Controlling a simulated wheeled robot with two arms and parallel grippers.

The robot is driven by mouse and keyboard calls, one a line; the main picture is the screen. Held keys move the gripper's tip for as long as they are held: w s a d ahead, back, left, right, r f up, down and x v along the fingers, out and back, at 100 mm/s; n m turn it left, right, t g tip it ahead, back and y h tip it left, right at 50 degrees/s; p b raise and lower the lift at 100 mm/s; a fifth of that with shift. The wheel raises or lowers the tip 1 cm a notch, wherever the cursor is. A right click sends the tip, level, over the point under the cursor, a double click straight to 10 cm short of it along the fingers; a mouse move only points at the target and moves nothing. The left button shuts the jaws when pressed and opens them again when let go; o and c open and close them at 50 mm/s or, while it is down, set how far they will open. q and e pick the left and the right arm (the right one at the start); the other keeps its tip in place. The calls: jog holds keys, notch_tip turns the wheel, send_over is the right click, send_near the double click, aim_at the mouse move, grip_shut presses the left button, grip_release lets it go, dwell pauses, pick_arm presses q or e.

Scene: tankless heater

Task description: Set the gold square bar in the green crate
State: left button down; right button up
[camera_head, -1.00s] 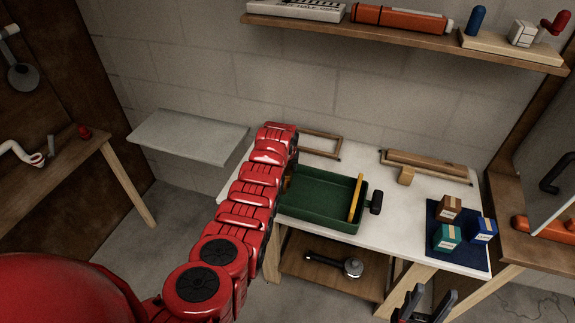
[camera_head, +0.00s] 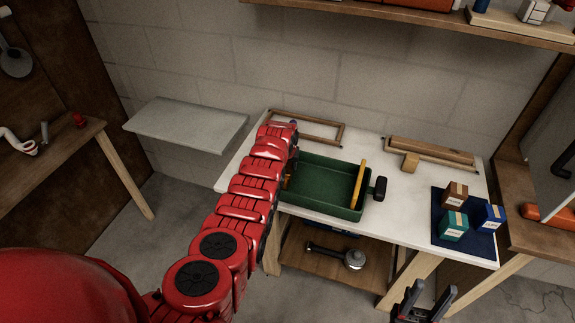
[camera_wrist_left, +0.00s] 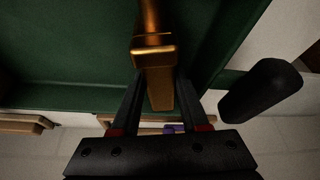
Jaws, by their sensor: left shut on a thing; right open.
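The green crate (camera_head: 325,206) stands on the white table, its left end hidden behind my left arm. My left gripper (camera_wrist_left: 158,95) is shut on the gold square bar (camera_wrist_left: 154,56), which is over the crate in the left wrist view. In the head view my arm hides the gripper, and only a bit of gold (camera_head: 287,182) shows beside it. Whether the bar touches the crate's floor I cannot tell. A yellow bar (camera_head: 359,184) stands along the crate's right end. My right gripper (camera_head: 428,294) is open and empty, low in front of the table.
Small boxes (camera_head: 455,225) stand on a dark blue mat at right. Wooden pieces (camera_head: 430,153) and a wooden frame (camera_head: 320,122) lie behind the crate.

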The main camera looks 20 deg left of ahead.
pick_arm(q)
jog(key=shift+f+b, duration=0.4)
jog(key=shift+f, duration=0.05)
jog(key=shift+c, duration=1.7)
grip_release()
jog(key=shift+r, duration=0.15)
jog(key=shift+r, duration=0.25)
jog(key=shift+v, duration=0.95)
jog(key=p+v, duration=0.1)
jog(key=v, duration=1.3)
jog(key=shift+s+r+p, duration=0.3)
jog(key=shift+p, duration=0.05)
